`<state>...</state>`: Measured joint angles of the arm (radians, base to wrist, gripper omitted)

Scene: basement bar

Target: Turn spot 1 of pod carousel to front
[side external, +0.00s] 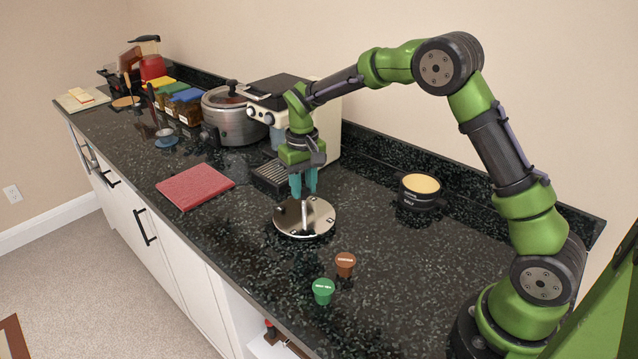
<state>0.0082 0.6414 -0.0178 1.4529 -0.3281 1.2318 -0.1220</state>
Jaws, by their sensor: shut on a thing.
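The pod carousel (322,217) is a round, shiny silver disc with dark marks near its rim, lying flat on the dark counter. A pale upright post or handle (304,214) stands near its middle. My gripper (303,194) points straight down over the carousel, its teal fingers close together at the top of this post. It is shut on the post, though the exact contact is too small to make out. Spot 1 cannot be picked out, as the disc's marks are too small to read.
A brown pod (345,264) and a green pod (323,290) stand in front of the carousel. A coffee machine (328,120) stands behind, a dark tin (419,194) to the right, and a red board (195,186) to the left. The counter at front right is clear.

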